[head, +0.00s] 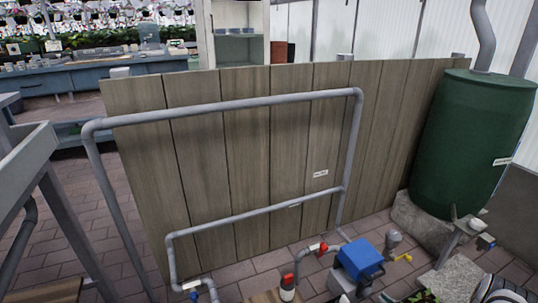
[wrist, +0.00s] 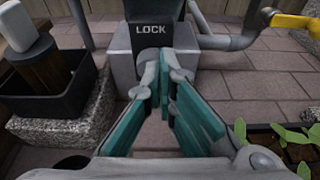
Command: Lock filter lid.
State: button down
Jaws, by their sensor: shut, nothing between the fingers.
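In the wrist view a grey box (wrist: 122,45) stands straight ahead, with a label reading LOCK (wrist: 150,29) on its front. A dark part, cut off by the top edge, sits above it. A rounded grey piece below the label is partly hidden by my fingers. My gripper (wrist: 164,75) has teal pads and is shut and empty, its tips just in front of the box below the label; I cannot tell whether they touch it. In the head view a blue box-shaped top (head: 358,258), apparently the filter lid, sits over a grey body. Whether it is locked is unclear.
A yellow handle (wrist: 295,22) and grey pipe lie right of the box. A black tray (wrist: 40,120) on a stone block stands left; seedlings (wrist: 285,148) grow at lower right. A wooden partition (head: 250,150), grey pipes and a green barrel (head: 470,140) surround the filter.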

aim_at(368, 293)
jog(key=shift+w+a, duration=0.25)
jog(key=shift+w, duration=0.4)
jog(key=shift+w+a, duration=0.25)
jog(key=shift+w, duration=0.45)
jog(key=shift+w+a, duration=0.25)
jog(key=shift+w, duration=0.4)
jog(key=shift+a, duration=0.25)
